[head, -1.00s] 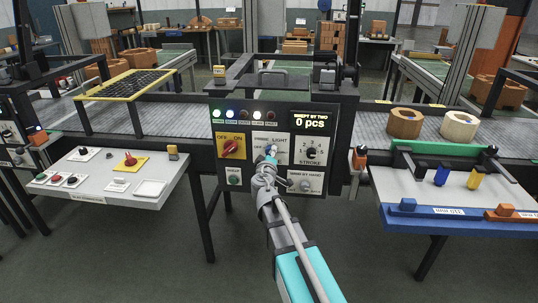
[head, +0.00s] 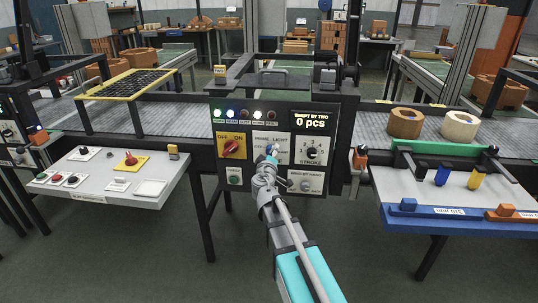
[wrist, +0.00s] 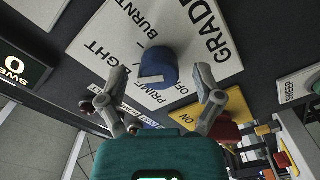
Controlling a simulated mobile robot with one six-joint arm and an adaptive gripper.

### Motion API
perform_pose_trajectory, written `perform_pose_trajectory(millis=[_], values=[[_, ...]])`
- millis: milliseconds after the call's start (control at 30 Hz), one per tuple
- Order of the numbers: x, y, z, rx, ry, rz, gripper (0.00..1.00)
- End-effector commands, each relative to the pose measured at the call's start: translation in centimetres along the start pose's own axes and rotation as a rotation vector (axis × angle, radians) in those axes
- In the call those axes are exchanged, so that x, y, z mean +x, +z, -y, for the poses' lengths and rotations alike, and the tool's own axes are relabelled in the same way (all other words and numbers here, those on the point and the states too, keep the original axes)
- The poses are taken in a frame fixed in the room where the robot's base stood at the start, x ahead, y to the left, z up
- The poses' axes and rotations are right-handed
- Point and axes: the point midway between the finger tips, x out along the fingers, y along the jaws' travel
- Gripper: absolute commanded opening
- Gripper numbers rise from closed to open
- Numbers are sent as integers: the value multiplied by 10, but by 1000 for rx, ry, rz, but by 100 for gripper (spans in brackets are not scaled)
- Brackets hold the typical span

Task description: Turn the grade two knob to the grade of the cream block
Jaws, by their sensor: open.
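The blue grade knob (wrist: 161,66) sits on a white plate (wrist: 222,62) lettered GRADE, BURNT, LIGHT, PRIME and OFF in the wrist view. It has a white mark on its face; which word it points at I cannot tell for sure. My gripper (wrist: 163,74) is open, one finger on each side of the knob, with gaps visible. In the head view my gripper (head: 270,156) is at the control panel (head: 243,187) and hides most of the knob and plate. The cream block (head: 460,127) stands on the conveyor at right, beside a brown block (head: 404,123).
A red knob on a yellow OFF/ON plate (head: 239,140) is left of my gripper; a black STROKE knob (head: 312,152) is right of it. A white side table (head: 100,175) stands left, a blue-edged table (head: 470,215) right. The floor between is clear.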

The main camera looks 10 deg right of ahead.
Motion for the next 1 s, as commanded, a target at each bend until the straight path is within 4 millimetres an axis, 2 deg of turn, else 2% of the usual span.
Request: perform_pose_trajectory(millis=[267, 700, 1000], values=[[-10, 0, 0, 0, 0, 0, 84], [-62, 0, 0, 0, -1, -1, 84], [-74, 0, 0, 0, -1, 0, 84]])
